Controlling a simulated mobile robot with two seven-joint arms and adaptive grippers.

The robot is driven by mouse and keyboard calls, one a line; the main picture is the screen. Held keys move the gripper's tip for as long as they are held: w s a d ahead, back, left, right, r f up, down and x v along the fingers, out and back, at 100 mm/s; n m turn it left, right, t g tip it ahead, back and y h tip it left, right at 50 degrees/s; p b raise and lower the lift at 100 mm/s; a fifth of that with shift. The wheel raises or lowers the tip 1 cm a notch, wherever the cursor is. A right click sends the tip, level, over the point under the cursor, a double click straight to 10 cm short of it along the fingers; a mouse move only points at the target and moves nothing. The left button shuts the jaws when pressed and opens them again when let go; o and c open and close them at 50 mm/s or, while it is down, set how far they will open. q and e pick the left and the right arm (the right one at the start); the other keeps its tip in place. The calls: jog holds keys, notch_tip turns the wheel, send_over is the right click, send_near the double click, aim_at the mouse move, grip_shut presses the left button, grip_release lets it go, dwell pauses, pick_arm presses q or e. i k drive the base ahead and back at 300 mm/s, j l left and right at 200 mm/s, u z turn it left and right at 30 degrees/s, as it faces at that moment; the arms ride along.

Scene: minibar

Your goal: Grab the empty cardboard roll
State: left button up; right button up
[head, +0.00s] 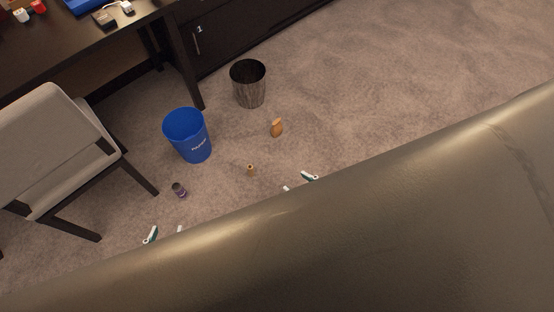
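A small tan-brown cylinder, which looks like the cardboard roll (251,170), stands on the carpet near the middle of the head view. My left gripper (165,232) shows only its fingertips at the lower left; they are apart with nothing seen between them. My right gripper (298,182) shows its fingertips to the right of and slightly below the roll, also apart and empty. Neither gripper touches the roll. A large brown surface in the foreground hides the rest of both grippers and the arms.
A blue bin (187,136) and a dark metal bin (248,84) stand behind the roll. A tan-orange object (277,128) and a small dark can (179,190) are on the carpet. A chair (55,140) and desk (60,50) are left. Carpet at right is clear.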

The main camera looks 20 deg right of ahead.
aim_at(251, 170)
jog(key=k+l+z, duration=0.1)
jog(key=z, duration=0.15)
jog(key=i+l, duration=0.2)
jog(key=l, duration=0.15)
jog(key=i+l, duration=0.2)
jog(key=l, duration=0.15)
jog(key=i+l, duration=0.2)
jog(key=l, duration=0.15)
jog(key=i+l, duration=0.25)
jog(key=i, duration=0.3)
jog(key=z, duration=0.05)
